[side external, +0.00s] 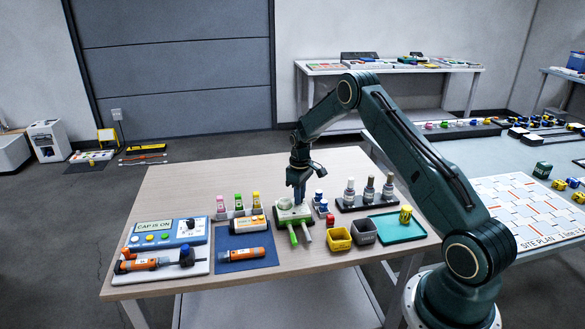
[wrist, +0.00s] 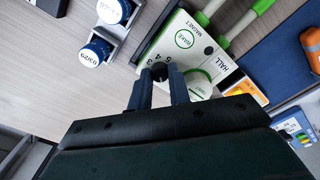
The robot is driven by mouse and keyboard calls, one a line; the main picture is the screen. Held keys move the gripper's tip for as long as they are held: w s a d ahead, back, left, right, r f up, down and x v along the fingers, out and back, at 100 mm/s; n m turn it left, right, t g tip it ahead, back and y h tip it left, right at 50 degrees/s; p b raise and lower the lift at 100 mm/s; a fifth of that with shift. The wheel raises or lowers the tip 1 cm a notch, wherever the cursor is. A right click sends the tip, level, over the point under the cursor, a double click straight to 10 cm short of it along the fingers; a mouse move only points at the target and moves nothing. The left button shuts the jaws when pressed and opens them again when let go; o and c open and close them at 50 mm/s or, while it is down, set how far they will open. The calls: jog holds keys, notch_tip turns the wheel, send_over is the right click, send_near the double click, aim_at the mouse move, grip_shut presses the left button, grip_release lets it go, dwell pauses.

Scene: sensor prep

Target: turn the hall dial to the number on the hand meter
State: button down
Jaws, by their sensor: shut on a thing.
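The hall panel (side external: 296,214) is a white block with a green edge near the front middle of the table. In the wrist view the panel (wrist: 190,42) shows the words HALL and MAGNET, a round green-ringed label and a few numbers along one edge. My gripper (side external: 298,198) points down over the panel.
Two green-and-white rods (side external: 292,235) stick out of the panel's front. An orange tool (side external: 243,253) lies on a blue mat (side external: 225,241). Yellow (side external: 339,238) and grey bins (side external: 364,232) and a teal tray (side external: 388,231) stand right. The table's back is clear.

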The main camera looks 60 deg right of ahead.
jog(key=shift+m, duration=0.5)
jog(key=c, duration=1.3)
grip_release()
jog(key=shift+r, duration=0.15)
jog(key=shift+r, duration=6.8)
